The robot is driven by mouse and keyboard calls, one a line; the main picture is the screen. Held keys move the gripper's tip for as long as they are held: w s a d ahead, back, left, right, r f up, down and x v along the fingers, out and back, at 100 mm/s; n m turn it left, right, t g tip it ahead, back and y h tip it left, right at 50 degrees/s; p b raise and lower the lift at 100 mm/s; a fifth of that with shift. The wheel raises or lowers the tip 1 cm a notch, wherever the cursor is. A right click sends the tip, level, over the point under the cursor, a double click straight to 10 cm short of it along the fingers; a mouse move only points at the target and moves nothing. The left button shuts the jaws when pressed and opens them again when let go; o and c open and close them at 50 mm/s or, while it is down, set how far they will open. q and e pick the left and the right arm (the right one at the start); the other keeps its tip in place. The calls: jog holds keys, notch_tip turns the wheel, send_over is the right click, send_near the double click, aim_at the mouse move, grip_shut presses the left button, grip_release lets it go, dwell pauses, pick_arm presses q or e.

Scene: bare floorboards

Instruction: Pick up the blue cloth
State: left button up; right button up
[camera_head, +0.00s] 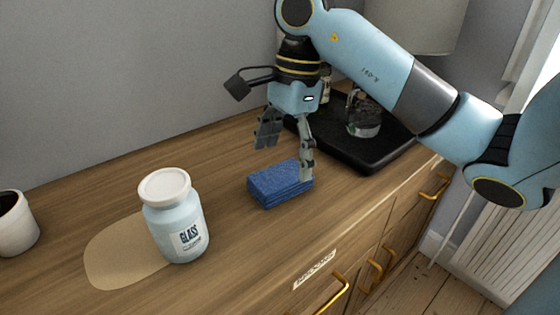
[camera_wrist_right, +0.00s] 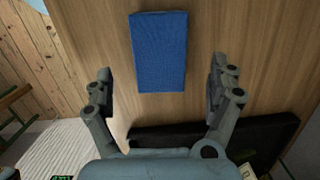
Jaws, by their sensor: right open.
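The blue cloth (camera_head: 277,185) is a folded, block-like stack lying on the wooden counter, right of the jar in the head view. It also shows in the right wrist view (camera_wrist_right: 158,52), ahead of the fingers. My right gripper (camera_head: 287,160) is open above the cloth, its fingers pointing down. One finger overlaps the cloth's right end in the head view; I cannot tell whether it touches. My left gripper is not in view.
A white-lidded jar labelled GLASS (camera_head: 177,218) stands on a tan mat (camera_head: 115,262). A white cup (camera_head: 15,225) is at the far left. A black tray (camera_head: 385,150) with a glass vessel (camera_head: 362,118) is behind the gripper. The counter's front edge has drawers with brass handles below.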

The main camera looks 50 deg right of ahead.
aim_at(281, 175)
jog(key=f, duration=0.1)
jog(key=f+b, duration=0.1)
jog(key=f, duration=0.2)
jog(key=shift+a, duration=0.35)
jog(key=shift+f, duration=0.3)
jog(key=c, duration=1.2)
jog(key=shift+r, duration=0.1)
jog(key=shift+w+r, duration=0.1)
jog(key=shift+r, duration=0.4)
notch_tip(281, 175, up, 4)
jog(key=shift+f+p, duration=0.2)
jog(key=shift+p, duration=1.05)
jog(key=shift+s+a+r+p, duration=0.15)
jog(key=shift+s+r+p, duration=0.25)
jog(key=shift+s+r, duration=1.1)
jog(key=shift+s+a+r+p, duration=0.1)
jog(key=shift+s+r+p, duration=0.4)
jog(key=shift+s, duration=1.95)
jog(key=shift+s+a+r+p, duration=0.2)
jog(key=shift+s+r, duration=0.95)
jog(key=shift+s, duration=0.8)
